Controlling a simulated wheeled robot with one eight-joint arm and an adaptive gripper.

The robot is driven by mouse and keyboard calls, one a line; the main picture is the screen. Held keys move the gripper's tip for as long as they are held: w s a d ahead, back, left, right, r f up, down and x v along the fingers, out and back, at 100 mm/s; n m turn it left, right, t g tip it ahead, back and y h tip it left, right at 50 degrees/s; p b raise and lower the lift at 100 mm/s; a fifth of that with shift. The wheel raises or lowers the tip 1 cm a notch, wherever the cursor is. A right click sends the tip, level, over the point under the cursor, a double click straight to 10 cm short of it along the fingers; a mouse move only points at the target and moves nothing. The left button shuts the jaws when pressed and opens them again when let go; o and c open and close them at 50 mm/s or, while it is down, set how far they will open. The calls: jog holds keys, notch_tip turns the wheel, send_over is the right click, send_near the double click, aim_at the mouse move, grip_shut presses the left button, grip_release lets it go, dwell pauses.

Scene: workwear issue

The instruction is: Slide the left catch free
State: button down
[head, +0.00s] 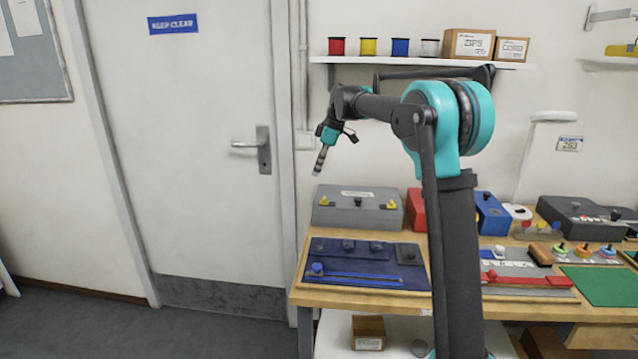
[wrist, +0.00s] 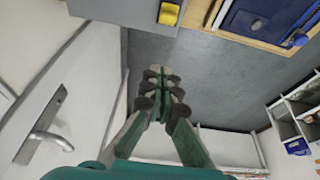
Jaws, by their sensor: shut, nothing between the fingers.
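A grey box (head: 358,209) stands at the back left of the bench. It has a yellow left catch (head: 324,202), a yellow right catch (head: 391,205) and a dark knob between them. In the wrist view a yellow catch (wrist: 169,14) shows on part of the grey box (wrist: 120,12) at the top edge; it appears to be the left one. My gripper (head: 319,172) points down in the air above the left end of the box, apart from it. Its fingers (wrist: 160,74) are together and empty.
A blue panel (head: 340,272) with a knob and slot lies in front of the box. A red box (head: 415,210) stands to its right. A door with a lever handle (head: 248,145) is at the left. A shelf (head: 420,62) with spools hangs above.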

aim_at(315, 204)
jog(key=f, duration=0.8)
jog(key=shift+a+f, duration=0.2)
jog(key=shift+f, duration=0.15)
jog(key=shift+d, duration=0.7)
jog(key=shift+s+d, duration=0.1)
jog(key=shift+d, duration=1.2)
jog(key=a, duration=0.4)
jog(key=shift+a, duration=0.25)
jog(key=v, duration=1)
jog(key=shift+d, duration=0.2)
